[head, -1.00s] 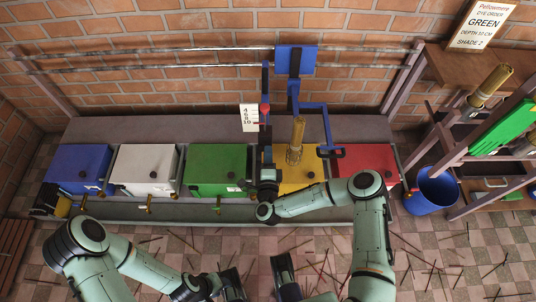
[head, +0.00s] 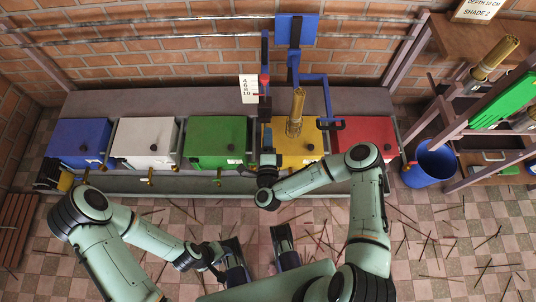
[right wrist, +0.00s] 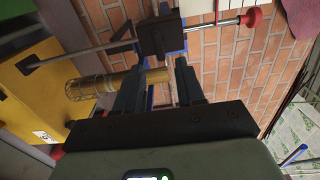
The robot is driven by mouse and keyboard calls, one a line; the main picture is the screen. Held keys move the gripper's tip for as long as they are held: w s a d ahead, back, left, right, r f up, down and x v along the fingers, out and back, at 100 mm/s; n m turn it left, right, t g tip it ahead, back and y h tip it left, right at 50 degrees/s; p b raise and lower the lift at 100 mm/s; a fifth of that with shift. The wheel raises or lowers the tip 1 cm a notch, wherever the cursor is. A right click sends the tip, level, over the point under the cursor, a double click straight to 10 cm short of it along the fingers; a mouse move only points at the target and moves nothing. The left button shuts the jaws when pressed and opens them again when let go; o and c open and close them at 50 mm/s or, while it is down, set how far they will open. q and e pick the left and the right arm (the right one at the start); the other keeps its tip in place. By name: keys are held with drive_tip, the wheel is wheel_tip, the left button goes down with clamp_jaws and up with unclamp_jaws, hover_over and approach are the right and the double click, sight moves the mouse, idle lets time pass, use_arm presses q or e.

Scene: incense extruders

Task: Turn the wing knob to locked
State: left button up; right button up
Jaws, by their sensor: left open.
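The yellow extruder (head: 285,140) stands fourth in the row, with a brass cylinder (head: 296,112) upright on it. In the head view my right gripper (head: 268,158) is at its front left edge, its tips small and partly hidden. In the right wrist view the right gripper's fingers (right wrist: 162,66) are apart, just short of a dark square block (right wrist: 160,38) on a metal rod. I cannot tell whether this block is the wing knob, or whether the tips touch it. My left gripper (head: 256,238) is open and empty, low over the floor.
Blue (head: 80,140), white (head: 143,140), green (head: 215,138) and red (head: 362,137) boxes share the bench. Blue posts rise behind the yellow box, near a white scale (head: 248,88). A blue bucket (head: 430,165) and a shelf stand at right. Sticks litter the floor.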

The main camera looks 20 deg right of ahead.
use_arm(q)
drive_tip(key=shift+s+r+p, duration=0.45)
drive_tip(key=shift+r+p, duration=0.4)
drive_tip(key=shift+p, duration=0.15)
use_arm(e)
drive_tip(key=v, duration=0.8)
drive_tip(key=shift+s, duration=0.3)
drive_tip(key=shift+a+r, duration=0.1)
drive_tip(key=shift+a, duration=0.05)
